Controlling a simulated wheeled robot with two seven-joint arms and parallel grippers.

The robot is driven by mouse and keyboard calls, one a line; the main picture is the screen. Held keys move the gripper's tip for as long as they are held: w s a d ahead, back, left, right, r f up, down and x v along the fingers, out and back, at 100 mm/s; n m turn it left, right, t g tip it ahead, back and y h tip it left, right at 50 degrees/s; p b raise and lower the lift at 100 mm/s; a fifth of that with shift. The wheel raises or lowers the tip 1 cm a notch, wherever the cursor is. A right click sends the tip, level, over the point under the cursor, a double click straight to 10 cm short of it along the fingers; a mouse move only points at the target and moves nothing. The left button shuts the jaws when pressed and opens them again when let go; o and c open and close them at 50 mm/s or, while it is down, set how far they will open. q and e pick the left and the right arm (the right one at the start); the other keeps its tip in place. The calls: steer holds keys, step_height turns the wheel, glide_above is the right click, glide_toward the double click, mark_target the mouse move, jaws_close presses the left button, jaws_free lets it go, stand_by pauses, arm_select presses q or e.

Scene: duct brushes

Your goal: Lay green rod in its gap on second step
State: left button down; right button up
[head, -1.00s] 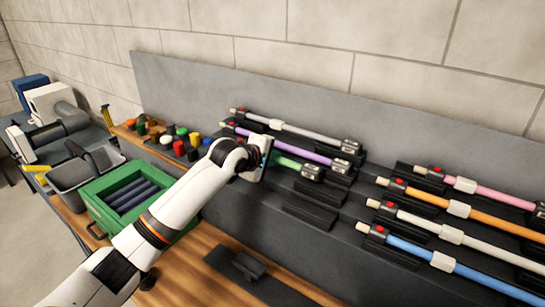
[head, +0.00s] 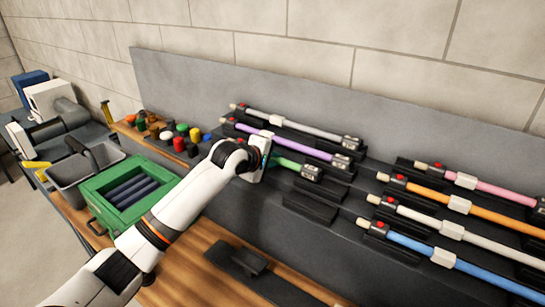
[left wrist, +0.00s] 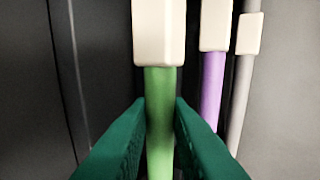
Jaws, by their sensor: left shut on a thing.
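The green rod (head: 287,163) is in my left gripper (head: 265,160), at the left rack in the head view. My right gripper is not in view.
A grey rod (head: 285,122) lies behind the purple one. Empty black supports (head: 310,207) sit in front. Pink, orange, white and blue rods (head: 470,270) lie at right. A green crate (head: 100,207) and several coloured pieces (head: 180,144) stand at left.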

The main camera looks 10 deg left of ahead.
arm_select(q)
steer(key=shift+f, duration=0.2)
steer(key=c, duration=1.3)
jaws_free()
steer(key=shift+o, duration=0.2)
